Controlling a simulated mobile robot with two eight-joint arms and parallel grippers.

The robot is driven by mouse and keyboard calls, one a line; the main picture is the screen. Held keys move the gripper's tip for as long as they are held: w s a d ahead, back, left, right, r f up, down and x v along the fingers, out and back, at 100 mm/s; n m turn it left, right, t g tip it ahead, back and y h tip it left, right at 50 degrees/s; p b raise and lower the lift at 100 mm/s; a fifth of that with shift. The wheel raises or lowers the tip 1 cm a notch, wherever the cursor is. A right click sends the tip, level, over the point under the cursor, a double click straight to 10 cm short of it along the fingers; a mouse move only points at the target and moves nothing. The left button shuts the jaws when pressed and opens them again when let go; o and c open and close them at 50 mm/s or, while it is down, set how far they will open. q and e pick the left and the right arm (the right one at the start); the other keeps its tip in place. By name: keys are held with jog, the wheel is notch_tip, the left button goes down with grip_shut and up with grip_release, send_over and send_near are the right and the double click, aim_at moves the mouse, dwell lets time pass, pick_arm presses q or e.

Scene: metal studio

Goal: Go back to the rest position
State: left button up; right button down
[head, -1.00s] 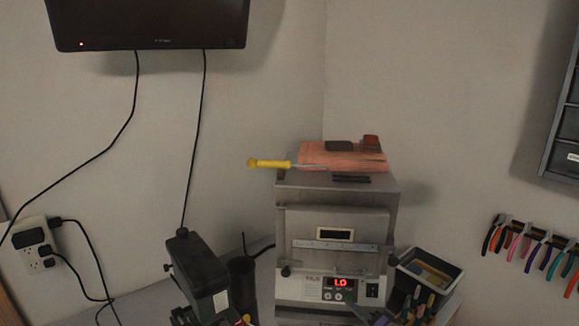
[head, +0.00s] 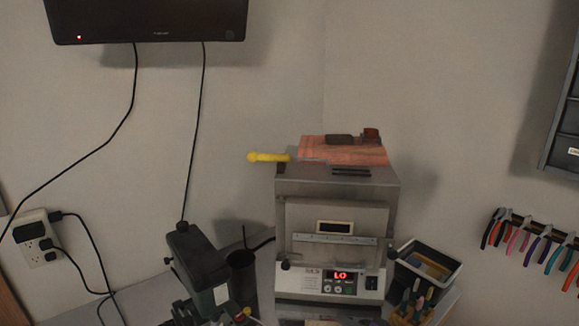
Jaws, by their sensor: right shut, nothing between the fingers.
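Only a small part of my right gripper (head: 322,322) shows at the bottom edge of the head view, in front of the base of the kiln. It is shut and holds nothing. Most of it and its arm are cut off by the frame. My left gripper is not in view.
A grey kiln (head: 335,215) with a lit red display stands on the bench. On it lie a pinkish block (head: 342,150) and a yellow-handled tool (head: 268,157). A dark machine (head: 195,265) stands left, a tool bin (head: 430,265) right. Pliers (head: 530,240) hang on the wall.

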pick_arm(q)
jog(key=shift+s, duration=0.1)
pick_arm(e)
jog(key=s+d+f+n+g+h, duration=0.1)
jog(key=s+n+g+h, duration=0.1)
jog(key=s, duration=1)
jog(key=s+d+f+n+g+h, duration=0.1)
jog(key=s+h, duration=0.4)
jog(key=s, duration=0.6)
jog(key=shift+s+d+f+n+g, duration=0.35)
jog(key=shift+d+n+g, duration=0.5)
jog(key=shift+n, duration=0.25)
